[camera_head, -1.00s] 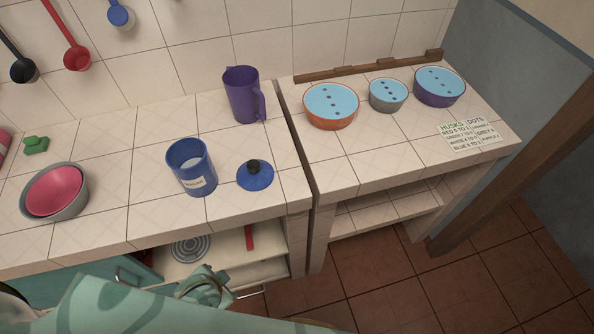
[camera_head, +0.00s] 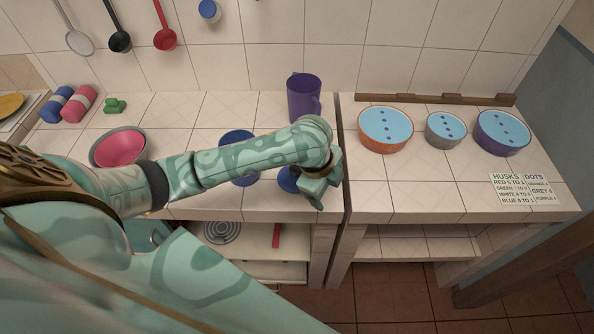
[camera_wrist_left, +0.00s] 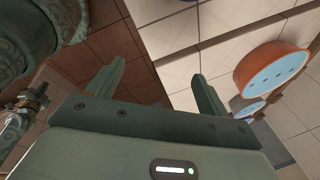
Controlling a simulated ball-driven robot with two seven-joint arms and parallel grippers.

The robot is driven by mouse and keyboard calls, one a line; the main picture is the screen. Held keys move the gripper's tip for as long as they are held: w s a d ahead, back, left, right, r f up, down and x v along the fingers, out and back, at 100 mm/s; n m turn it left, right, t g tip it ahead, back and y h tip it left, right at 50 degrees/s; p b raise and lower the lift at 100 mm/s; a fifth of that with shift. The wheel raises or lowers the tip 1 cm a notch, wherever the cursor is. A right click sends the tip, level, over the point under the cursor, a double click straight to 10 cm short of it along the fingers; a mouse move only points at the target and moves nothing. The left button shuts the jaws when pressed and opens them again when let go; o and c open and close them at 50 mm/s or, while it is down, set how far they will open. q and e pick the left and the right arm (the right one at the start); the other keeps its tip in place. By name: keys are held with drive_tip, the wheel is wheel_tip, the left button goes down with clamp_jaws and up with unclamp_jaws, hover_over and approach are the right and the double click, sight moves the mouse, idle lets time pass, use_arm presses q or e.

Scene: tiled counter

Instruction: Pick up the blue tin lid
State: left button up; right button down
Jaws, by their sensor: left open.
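The blue tin lid (camera_head: 287,181) lies on the left counter, mostly hidden behind my left arm and hand in the head view. The blue tin (camera_head: 237,142) stands to its left, partly covered by my left forearm. My left gripper (camera_head: 318,194) is just right of the lid, above the counter's front right part. In the left wrist view its two fingers (camera_wrist_left: 158,70) are apart with nothing between them, and the lid does not show there.
A purple jug (camera_head: 303,99) stands behind the gripper. The red bowl (camera_head: 120,149) sits at the left. A gap separates the counters.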

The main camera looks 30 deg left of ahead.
use_arm(q)
drive_tip(key=w+a+r+m+g+y, duration=0.2)
drive_tip(key=w+a+r+m+g, duration=0.1)
drive_tip(key=a+r, duration=0.75)
drive_tip(key=b, duration=0.4)
approach(295, 168)
wheel_tip(295, 168, down, 6)
drive_tip(key=shift+s+a+r, duration=0.1)
drive_tip(key=shift+s+r, duration=0.05)
drive_tip(key=shift+r, duration=0.05)
drive_tip(key=f+b, duration=0.1)
drive_tip(key=f, duration=0.2)
drive_tip(key=f+b, duration=0.1)
drive_tip(key=f, duration=0.1)
drive_tip(key=shift+w+f+b, duration=0.2)
drive_tip(key=shift+w+b, duration=0.15)
drive_tip(key=shift+w, duration=0.05)
drive_tip(key=shift+r, duration=0.15)
drive_tip(key=shift+c, duration=0.3)
drive_tip(key=shift+s, duration=0.15)
drive_tip(key=c, duration=1.5)
